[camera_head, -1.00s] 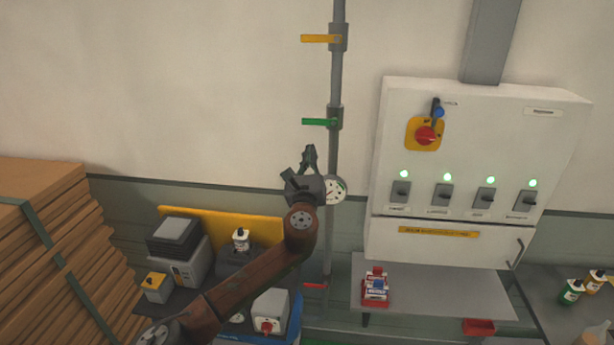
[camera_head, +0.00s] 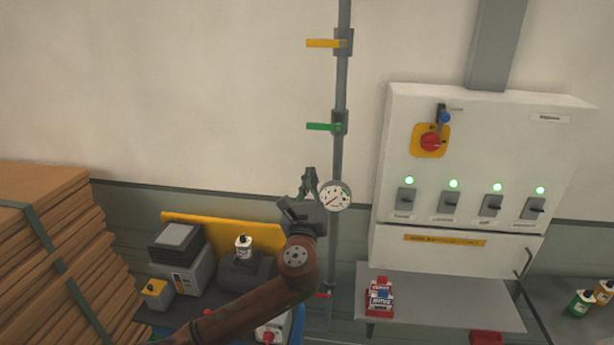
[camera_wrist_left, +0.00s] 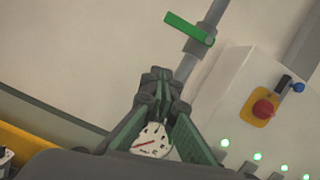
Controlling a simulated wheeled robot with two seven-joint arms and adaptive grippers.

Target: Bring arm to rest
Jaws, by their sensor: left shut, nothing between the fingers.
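My left gripper (camera_head: 309,183) is shut and empty in the head view, its fingers pointing up beside the round pressure gauge (camera_head: 335,196). It stands just left of the grey vertical pipe (camera_head: 341,85). In the left wrist view the shut fingers (camera_wrist_left: 158,80) rise toward the pipe, and the gauge (camera_wrist_left: 151,142) shows between the finger links. The green valve handle (camera_head: 322,127) sits on the pipe above the gripper, apart from it, and points left. My right gripper is not in view.
A yellow handle (camera_head: 323,43) is higher on the pipe. A white control cabinet (camera_head: 480,135) with green lights, switches and a red knob (camera_head: 430,142) hangs at right, above a shelf (camera_head: 450,303). Stacked boards (camera_head: 50,250) stand at left. A cart with equipment (camera_head: 183,265) is below my arm.

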